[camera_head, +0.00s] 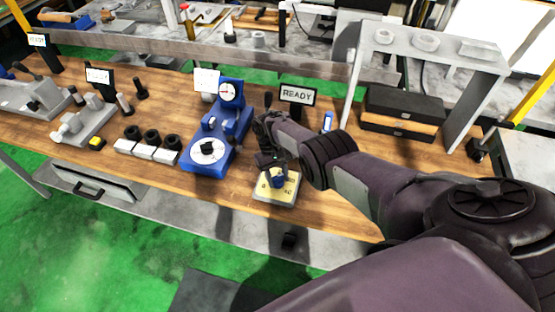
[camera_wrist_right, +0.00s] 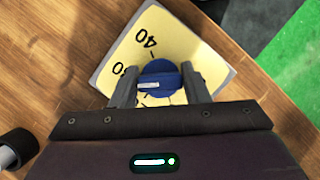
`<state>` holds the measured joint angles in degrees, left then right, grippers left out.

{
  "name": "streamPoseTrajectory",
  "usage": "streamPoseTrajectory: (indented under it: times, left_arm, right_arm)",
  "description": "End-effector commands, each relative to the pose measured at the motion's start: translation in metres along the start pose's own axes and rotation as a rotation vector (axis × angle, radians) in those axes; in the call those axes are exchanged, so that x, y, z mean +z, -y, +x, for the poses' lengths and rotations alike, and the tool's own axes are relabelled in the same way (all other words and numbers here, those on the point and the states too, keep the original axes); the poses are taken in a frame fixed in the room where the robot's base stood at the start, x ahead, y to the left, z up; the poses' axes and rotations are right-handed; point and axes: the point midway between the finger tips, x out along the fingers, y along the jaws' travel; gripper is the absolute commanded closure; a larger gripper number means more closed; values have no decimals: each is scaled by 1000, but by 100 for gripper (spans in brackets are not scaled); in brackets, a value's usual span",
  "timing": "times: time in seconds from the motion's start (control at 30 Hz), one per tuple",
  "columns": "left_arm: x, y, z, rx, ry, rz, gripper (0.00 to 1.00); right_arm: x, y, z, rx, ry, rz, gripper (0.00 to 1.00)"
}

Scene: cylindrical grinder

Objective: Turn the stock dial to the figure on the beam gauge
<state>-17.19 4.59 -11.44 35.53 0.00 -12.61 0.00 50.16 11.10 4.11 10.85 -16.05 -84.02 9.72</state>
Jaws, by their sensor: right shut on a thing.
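The stock dial is a pale yellow plate (camera_head: 287,190) with black figures and a blue knob (camera_head: 278,181), near the bench's front edge in the head view. In the right wrist view the plate (camera_wrist_right: 185,45) shows a 40 and part of another figure, and the blue knob (camera_wrist_right: 157,75) has a white mark. My right gripper (camera_wrist_right: 158,82) is shut on the knob, one finger on each side. The blue gauge stand (camera_head: 225,125) with a round white dial face (camera_head: 229,92) stands left of the plate; its reading is too small to tell. My left gripper is not in view.
A sign reading READY (camera_head: 297,95) stands behind my right gripper. A grey rack (camera_head: 435,50) over a dark case (camera_head: 402,108) stands at the right. Bare wood lies left of the plate.

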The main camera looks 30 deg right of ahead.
Motion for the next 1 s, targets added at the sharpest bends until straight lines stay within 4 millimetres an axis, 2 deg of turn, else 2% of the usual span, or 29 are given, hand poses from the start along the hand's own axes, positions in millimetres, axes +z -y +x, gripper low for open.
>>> streamPoseTrajectory:
  times: [0.4,0.97,1.0]
  left_arm:
    - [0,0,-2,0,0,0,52]
    - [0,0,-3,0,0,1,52]
    - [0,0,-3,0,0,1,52]
  right_arm:
    - [0,0,1,-78,1,187,81]
    - [0,0,0,-90,-1,219,81]
    - [0,0,0,-90,-1,219,57]
